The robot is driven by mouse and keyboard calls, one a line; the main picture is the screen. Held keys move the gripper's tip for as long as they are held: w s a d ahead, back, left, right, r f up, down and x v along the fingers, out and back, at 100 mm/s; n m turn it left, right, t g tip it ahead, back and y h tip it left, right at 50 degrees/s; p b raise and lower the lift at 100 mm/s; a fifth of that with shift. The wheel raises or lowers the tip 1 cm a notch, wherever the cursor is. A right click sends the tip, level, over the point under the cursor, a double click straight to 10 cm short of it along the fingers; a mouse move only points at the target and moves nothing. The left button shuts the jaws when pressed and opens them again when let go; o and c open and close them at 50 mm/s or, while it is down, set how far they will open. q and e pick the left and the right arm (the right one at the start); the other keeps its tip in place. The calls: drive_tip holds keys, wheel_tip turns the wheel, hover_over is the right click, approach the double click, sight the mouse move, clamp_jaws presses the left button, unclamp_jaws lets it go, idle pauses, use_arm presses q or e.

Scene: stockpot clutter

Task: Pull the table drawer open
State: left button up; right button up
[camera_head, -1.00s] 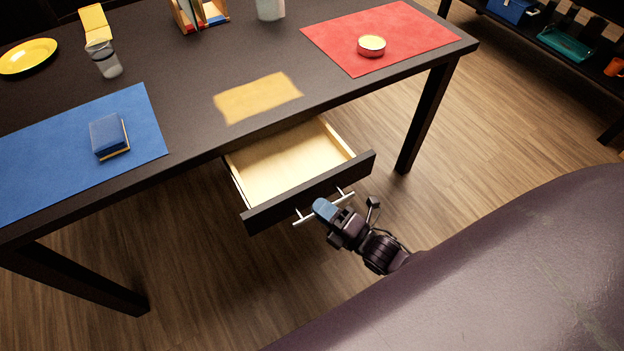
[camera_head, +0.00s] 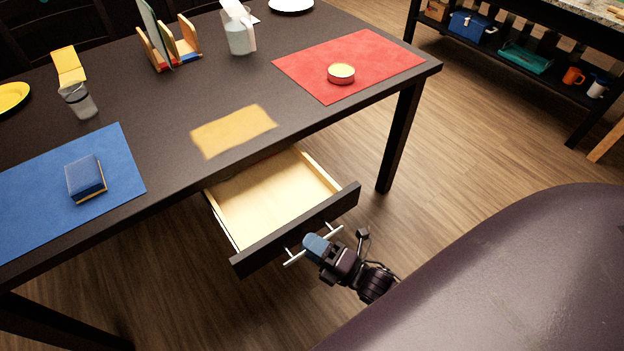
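The table drawer (camera_head: 268,203) is pulled out from under the dark table (camera_head: 150,107). Its pale wooden inside shows and looks empty. Its dark front panel (camera_head: 262,251) has a silver bar handle (camera_head: 294,259). My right gripper (camera_head: 315,246), with a blue fingertip, is at the middle of the handle and looks shut on it. Its far finger is hidden. My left gripper is not in view.
On the table are a blue mat (camera_head: 117,170) with a blue box (camera_head: 85,178), a red mat (camera_head: 385,60) with a round tin (camera_head: 341,73), a yellow sheet (camera_head: 233,131), a glass (camera_head: 79,102) and a rack (camera_head: 187,45). A table leg (camera_head: 399,140) stands right of the drawer.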

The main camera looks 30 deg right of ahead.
drive_tip(key=shift+s+d, duration=0.1)
drive_tip(key=shift+s, duration=0.15)
drive_tip(key=v, duration=1)
drive_tip(key=shift+s, duration=0.15)
drive_tip(key=shift+s+d, duration=0.1)
